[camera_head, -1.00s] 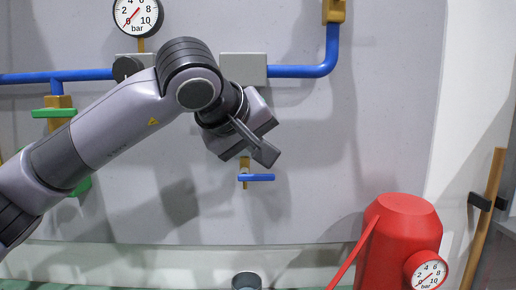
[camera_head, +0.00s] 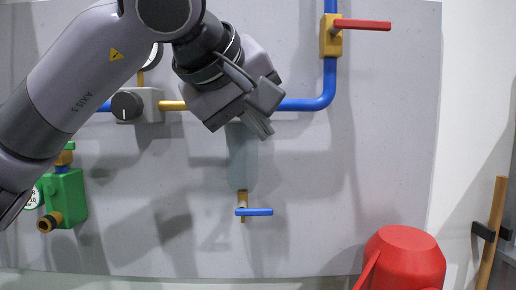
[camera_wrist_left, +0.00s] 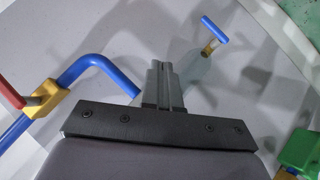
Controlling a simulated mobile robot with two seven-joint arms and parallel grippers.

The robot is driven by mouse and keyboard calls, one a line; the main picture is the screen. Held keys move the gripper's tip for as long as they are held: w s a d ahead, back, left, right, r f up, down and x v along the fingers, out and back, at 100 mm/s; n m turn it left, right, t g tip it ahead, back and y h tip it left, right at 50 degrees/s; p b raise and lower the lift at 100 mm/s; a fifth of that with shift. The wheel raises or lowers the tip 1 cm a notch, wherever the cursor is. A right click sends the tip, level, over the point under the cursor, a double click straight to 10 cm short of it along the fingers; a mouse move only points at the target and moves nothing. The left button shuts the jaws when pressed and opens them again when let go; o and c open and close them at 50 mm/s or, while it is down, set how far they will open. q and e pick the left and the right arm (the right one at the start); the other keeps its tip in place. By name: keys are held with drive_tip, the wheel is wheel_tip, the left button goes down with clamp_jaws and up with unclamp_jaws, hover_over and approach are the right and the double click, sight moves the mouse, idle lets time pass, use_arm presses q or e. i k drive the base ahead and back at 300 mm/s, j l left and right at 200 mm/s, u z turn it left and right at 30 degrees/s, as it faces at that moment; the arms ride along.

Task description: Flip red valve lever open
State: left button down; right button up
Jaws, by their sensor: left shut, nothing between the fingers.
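The red valve lever (camera_head: 362,25) sticks out level to the right from a yellow valve body (camera_head: 331,36) on the vertical blue pipe, at the upper right of the panel in the head view. In the left wrist view the red lever (camera_wrist_left: 10,92) shows at the left edge, beside its yellow valve body (camera_wrist_left: 42,98). My left gripper (camera_head: 262,128) is shut and empty, below and left of the red lever and apart from it. Its closed fingers (camera_wrist_left: 162,85) also show in the left wrist view. My right gripper is not in view.
A blue-handled tap (camera_head: 254,212) hangs below my left gripper. A blue pipe (camera_head: 310,104) bends up to the red-lever valve. A black knob (camera_head: 126,106) and a green box (camera_head: 68,198) are at left. A red vessel (camera_head: 404,258) stands at lower right.

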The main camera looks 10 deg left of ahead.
sight(340, 24)
drive_tip(key=k+j, duration=0.2)
drive_tip(key=k, duration=0.3)
drive_tip(key=k+j, duration=0.15)
drive_tip(key=k, duration=0.3)
